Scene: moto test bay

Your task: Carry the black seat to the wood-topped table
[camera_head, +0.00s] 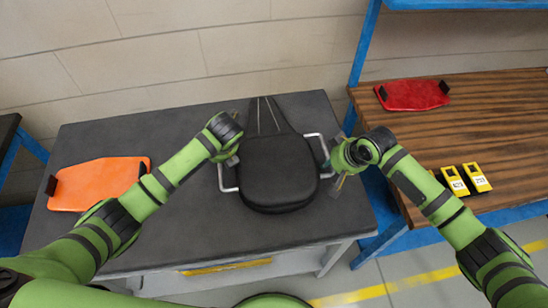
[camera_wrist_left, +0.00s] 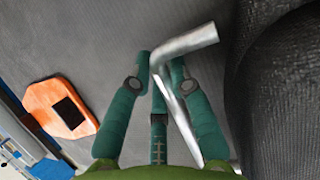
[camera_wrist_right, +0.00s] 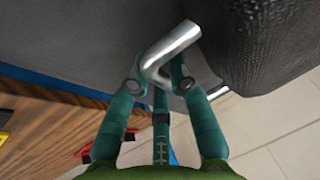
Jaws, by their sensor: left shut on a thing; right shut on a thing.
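The black seat (camera_head: 278,170) lies on the dark-topped table (camera_head: 110,130), with a silver handle on each side. My left gripper (camera_head: 232,160) is shut on the seat's left handle (camera_head: 224,180); that handle also shows between the fingers in the left wrist view (camera_wrist_left: 186,42). My right gripper (camera_head: 332,165) is shut on the right handle (camera_head: 312,136), which also shows in the right wrist view (camera_wrist_right: 172,45). The seat's black side fills the right of the left wrist view (camera_wrist_left: 285,90). The wood-topped table (camera_head: 450,130) stands at the right. Whether the seat touches the dark tabletop cannot be told.
An orange panel (camera_head: 100,182) lies on the dark table's left. A red panel (camera_head: 412,95) lies at the back of the wood top, and yellow devices (camera_head: 478,178) lie at its front. A blue post (camera_head: 364,60) rises at that table's back left corner. The wood top's middle is clear.

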